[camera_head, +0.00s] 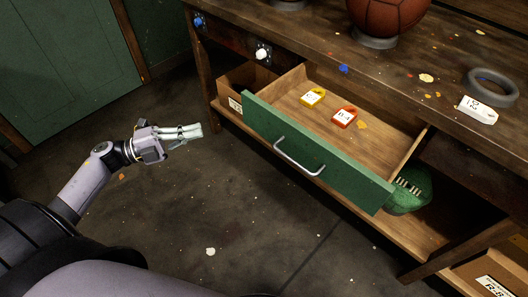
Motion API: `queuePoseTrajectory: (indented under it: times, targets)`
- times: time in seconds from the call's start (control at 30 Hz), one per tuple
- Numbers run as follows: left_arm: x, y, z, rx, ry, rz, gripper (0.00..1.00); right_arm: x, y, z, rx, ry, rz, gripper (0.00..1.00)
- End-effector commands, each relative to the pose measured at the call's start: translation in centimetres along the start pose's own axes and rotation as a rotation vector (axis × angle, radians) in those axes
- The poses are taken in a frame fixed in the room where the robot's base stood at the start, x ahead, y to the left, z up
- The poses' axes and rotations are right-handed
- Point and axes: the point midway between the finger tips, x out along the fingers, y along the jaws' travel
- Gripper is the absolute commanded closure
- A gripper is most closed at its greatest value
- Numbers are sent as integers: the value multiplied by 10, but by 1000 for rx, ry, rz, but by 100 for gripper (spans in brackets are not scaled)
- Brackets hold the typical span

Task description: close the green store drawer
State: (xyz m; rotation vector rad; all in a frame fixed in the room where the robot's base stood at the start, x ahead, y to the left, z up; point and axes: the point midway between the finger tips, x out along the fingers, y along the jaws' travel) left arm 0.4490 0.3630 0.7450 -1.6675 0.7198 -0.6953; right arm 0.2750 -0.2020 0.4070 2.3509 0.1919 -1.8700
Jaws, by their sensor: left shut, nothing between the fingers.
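The green-fronted drawer (315,158) stands pulled well out from under the wooden workbench, with a metal bar handle (298,157) on its front. Inside it lie a yellow tag (312,97) and a red tag (344,117), both with white labels. My left gripper (198,131) is shut and empty, left of the drawer front and apart from it, over the floor. Its fingers point right, toward the drawer. My right gripper is not in view.
The workbench (450,62) carries a leather ball (388,14) on a ring, a grey ring (493,86) and a white tag (478,109). On the lower shelf are a green ball (408,190) and cardboard boxes (490,275). The floor (230,225) before the drawer is clear.

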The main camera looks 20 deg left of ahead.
Motion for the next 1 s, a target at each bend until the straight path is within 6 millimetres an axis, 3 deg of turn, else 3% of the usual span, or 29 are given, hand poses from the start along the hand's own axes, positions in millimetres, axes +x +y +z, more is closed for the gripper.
queuePoseTrajectory:
  times: [0.03,0.13,0.37,0.83,1.0]
  targets:
    - [1,7,-11,62,77,29,100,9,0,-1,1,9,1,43]
    - [2,2,-31,142,189,74,100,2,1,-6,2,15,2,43]
    - [10,-4,-47,186,256,100,100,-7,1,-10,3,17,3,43]
    - [101,6,-69,184,253,93,100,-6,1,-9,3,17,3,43]
    - [120,6,-54,184,250,96,100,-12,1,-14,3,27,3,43]
